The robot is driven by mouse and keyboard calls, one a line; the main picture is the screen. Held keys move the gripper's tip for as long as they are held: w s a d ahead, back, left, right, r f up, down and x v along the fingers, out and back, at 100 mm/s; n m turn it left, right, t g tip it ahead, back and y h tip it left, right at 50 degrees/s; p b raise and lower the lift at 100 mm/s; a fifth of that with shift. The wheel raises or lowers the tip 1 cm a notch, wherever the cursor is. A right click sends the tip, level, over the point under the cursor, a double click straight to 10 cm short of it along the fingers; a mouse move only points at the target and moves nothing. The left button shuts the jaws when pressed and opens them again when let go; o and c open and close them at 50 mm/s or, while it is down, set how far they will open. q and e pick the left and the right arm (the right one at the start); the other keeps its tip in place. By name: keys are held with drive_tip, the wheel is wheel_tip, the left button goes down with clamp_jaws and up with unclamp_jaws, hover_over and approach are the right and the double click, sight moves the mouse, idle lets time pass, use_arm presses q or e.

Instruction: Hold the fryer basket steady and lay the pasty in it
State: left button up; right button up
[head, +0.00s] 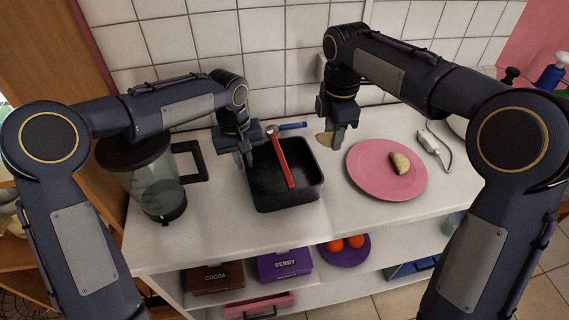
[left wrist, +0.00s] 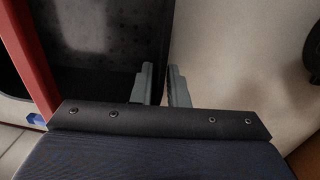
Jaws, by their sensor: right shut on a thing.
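The fryer basket (head: 285,196) is a dark square tub with a red handle (head: 281,158) lying across its top, and looks empty. It also shows in the left wrist view (left wrist: 105,45). My left gripper (head: 243,160) is at its left wall near the back corner. In the left wrist view its fingers (left wrist: 164,85) are apart, one on each side of the wall's edge; I cannot tell if they touch it. My right gripper (head: 338,142) is shut on a tan pasty (head: 324,139), above the counter behind and right of the basket.
A pink plate (head: 372,184) with another tan pasty (head: 400,163) lies right of the basket. A glass jug (head: 157,190) stands to the left. A blue-handled tool (head: 292,126) lies behind, a white device (head: 433,148) at right. The counter in front of the basket is clear.

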use_arm(q)
drive_tip(key=shift+o, duration=1.3)
drive_tip(key=shift+r, duration=0.1)
wheel_tip(320, 180, up, 12)
drive_tip(key=shift+a, duration=0.35)
drive_tip(key=shift+s, duration=0.15)
